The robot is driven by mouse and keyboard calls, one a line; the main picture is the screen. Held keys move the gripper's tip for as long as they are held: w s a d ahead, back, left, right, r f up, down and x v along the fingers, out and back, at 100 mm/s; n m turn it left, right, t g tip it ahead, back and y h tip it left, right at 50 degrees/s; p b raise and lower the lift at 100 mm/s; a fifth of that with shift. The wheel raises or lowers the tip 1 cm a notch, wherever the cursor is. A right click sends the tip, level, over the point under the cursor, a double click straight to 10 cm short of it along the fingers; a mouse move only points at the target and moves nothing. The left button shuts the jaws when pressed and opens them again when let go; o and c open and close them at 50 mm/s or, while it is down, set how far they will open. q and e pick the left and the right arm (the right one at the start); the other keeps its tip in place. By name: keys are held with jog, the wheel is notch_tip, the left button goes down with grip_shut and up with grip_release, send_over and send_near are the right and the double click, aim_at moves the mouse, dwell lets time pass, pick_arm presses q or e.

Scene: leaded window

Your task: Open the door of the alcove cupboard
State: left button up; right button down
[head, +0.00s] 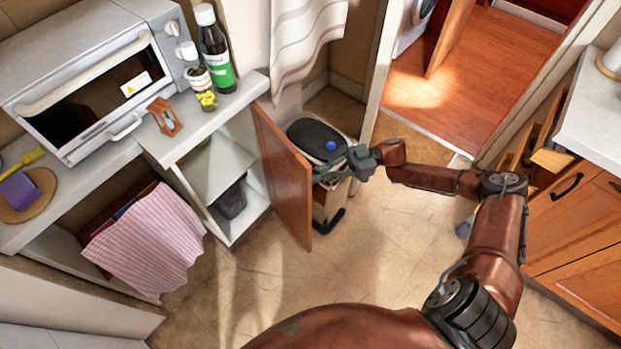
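The alcove cupboard (232,172) is a white cabinet under the left counter. Its wooden door (285,178) stands wide open, swung out to the right, and the white inside shows with a dark grey container (232,199) in it. My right gripper (325,172) is at the door's free edge, on its right side. My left gripper is not in view.
A bin with a black lid (318,139) stands just behind the door and my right gripper. A striped towel (150,240) hangs at left. The floor (375,240) in front is clear.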

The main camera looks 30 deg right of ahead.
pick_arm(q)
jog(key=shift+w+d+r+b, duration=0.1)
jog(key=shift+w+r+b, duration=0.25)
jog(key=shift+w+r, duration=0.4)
pick_arm(e)
jog(key=shift+w+d+r, duration=0.1)
jog(key=shift+w+d, duration=0.15)
jog(key=shift+d, duration=0.4)
jog(key=shift+w+d+r, duration=0.1)
jog(key=shift+w+d, duration=0.15)
jog(key=shift+d, duration=0.4)
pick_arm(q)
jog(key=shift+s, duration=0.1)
pick_arm(e)
jog(key=c, duration=2)
grip_release()
jog(key=shift+s, duration=0.1)
jog(key=shift+c, duration=0.2)
jog(key=shift+f, duration=0.15)
jog(key=shift+s, duration=0.1)
jog(key=v, duration=1.2)
